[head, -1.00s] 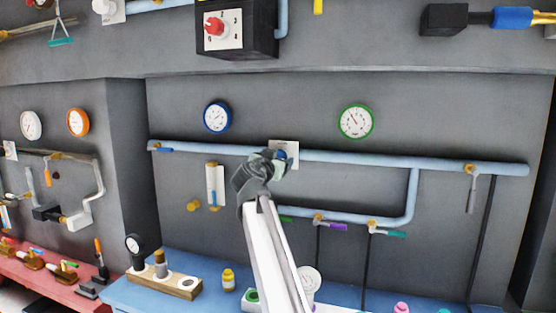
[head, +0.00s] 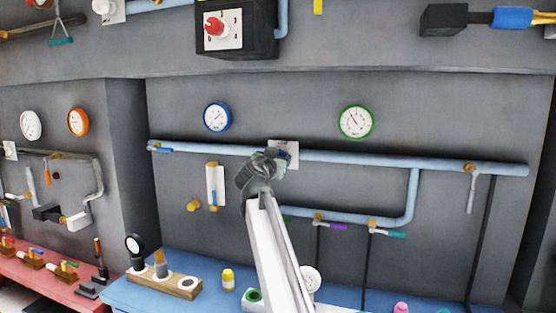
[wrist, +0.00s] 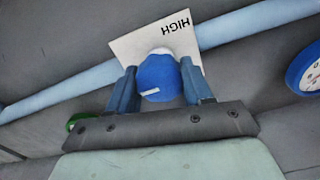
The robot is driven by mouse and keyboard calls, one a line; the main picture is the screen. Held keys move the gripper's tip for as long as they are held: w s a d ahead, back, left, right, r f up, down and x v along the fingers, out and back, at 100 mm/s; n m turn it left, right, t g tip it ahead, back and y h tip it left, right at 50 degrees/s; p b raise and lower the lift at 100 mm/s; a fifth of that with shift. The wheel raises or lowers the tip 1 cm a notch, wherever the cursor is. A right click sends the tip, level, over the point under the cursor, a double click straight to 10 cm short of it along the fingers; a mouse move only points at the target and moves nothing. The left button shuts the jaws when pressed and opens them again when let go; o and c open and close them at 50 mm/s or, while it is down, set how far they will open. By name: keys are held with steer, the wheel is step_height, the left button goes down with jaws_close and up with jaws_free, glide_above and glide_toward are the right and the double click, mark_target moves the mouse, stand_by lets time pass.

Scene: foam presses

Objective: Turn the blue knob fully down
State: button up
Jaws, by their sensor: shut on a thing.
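The blue knob (wrist: 157,77) sits on a white plate (wrist: 125,47) fixed at the pale blue pipe. The plate carries the word HIGH, upside down in the wrist view. A short white mark on the knob lies to its lower left there. My gripper (wrist: 160,86) has one finger on each side of the knob and is shut on it. In the head view my gripper (head: 268,166) covers most of the knob, and the plate (head: 292,149) shows behind it.
A blue-rimmed gauge (head: 217,117) and a green-rimmed gauge (head: 356,121) hang above the pipe (head: 430,162). Purple (head: 333,227) and teal (head: 392,234) valve handles are below right. A blue bench (head: 125,288) with small fittings stands underneath.

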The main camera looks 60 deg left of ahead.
steer(key=shift+c, duration=1)
steer(key=n, duration=0.4)
steer(key=shift+n, duration=0.3)
steer(key=n, duration=0.4)
steer(key=shift+n, duration=0.3)
steer(key=n, duration=0.4)
steer(key=shift+n, duration=2.3)
